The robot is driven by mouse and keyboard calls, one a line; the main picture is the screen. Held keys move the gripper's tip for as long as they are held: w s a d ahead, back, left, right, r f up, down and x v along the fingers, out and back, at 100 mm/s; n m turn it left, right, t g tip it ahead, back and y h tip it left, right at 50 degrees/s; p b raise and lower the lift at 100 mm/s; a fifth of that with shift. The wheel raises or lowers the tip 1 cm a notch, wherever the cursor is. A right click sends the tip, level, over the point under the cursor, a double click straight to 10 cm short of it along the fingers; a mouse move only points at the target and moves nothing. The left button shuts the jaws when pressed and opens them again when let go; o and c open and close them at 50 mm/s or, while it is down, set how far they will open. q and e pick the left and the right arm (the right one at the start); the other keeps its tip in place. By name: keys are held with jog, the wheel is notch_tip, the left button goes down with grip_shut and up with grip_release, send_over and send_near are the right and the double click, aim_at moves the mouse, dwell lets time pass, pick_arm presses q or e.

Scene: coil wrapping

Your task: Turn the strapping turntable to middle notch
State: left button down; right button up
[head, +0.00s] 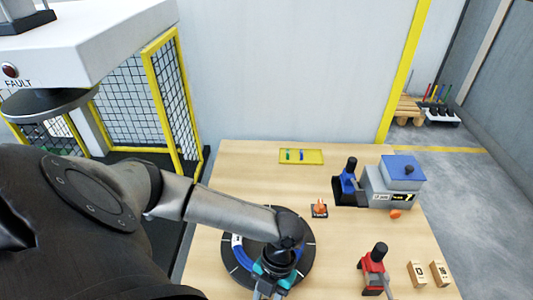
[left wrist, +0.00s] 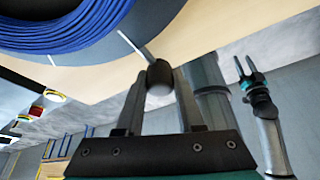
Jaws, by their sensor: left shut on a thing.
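The strapping turntable (head: 305,264) is a black disc with pale marks on its rim, near the front of the wooden table. A blue coil (head: 238,255) lies on it and also shows at the top of the left wrist view (left wrist: 60,35). My left gripper (head: 266,288) is at the disc's front edge, and my forearm covers part of the disc. In the left wrist view its fingers (left wrist: 158,90) are shut on a dark rounded knob (left wrist: 158,76), beside a thin pale bar. My right gripper (left wrist: 246,68) shows there with its fingers apart, empty.
A yellow tray (head: 301,163) with small coloured items lies at the back. A blue-handled tool (head: 348,180), a grey box with a blue top (head: 403,170), a red tool (head: 375,262) and wooden blocks (head: 417,273) stand to the right. A yellow-framed guard (head: 160,95) stands left.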

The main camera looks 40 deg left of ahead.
pick_arm(q)
jog(key=shift+r, duration=0.1)
jog(key=c, duration=0.5)
grip_release()
jog(key=v, duration=1.5)
jog(key=shift+r, duration=0.1)
